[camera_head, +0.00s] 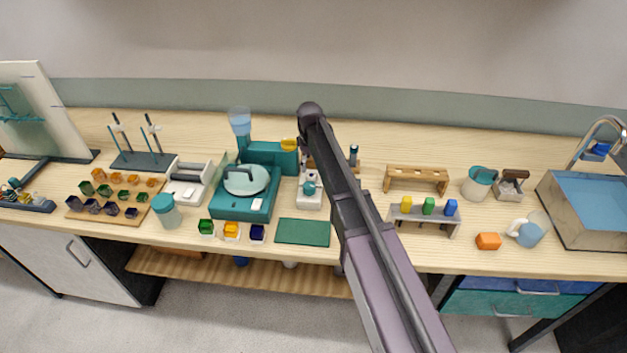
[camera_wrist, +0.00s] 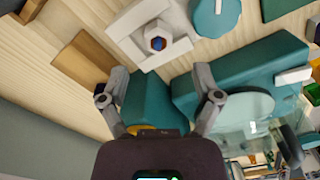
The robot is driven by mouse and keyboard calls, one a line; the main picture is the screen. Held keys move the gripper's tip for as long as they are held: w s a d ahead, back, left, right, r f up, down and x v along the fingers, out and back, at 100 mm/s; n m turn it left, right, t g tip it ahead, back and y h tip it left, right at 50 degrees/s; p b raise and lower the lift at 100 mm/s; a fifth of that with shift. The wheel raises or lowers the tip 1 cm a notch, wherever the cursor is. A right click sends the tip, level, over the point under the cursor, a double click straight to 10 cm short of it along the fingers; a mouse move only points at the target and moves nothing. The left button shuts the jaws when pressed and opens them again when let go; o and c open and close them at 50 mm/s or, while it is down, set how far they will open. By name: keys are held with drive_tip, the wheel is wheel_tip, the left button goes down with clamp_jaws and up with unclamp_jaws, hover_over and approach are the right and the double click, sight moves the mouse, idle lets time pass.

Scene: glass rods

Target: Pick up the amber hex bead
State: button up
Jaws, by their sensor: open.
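An amber bead (camera_head: 231,229) sits in a small white holder near the front of the bench, between a green bead (camera_head: 206,226) and a dark blue one (camera_head: 257,232). An amber piece also shows at the right edge of the wrist view (camera_wrist: 316,69), partly cut off. Several more amber beads (camera_head: 127,179) stand on a wooden board at the left; their exact shape is too small to tell. My gripper (camera_wrist: 159,70) is open and empty, above the teal machine and well away from the amber bead. In the head view my arm hides it.
The teal machine (camera_head: 240,205) with a round pale dish stands behind the bead holders. A white device (camera_wrist: 152,35) with a dark hex opening is near my gripper.

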sight(312, 175)
drive_tip(key=shift+f, duration=0.15)
drive_tip(key=f+b, duration=0.2)
drive_tip(key=b, duration=0.1)
drive_tip(key=shift+s+d+f, duration=0.15)
drive_tip(key=shift+d+f, duration=0.2)
drive_tip(key=shift+f, duration=0.05)
drive_tip(key=shift+f+b, duration=1.1)
clamp_jaws()
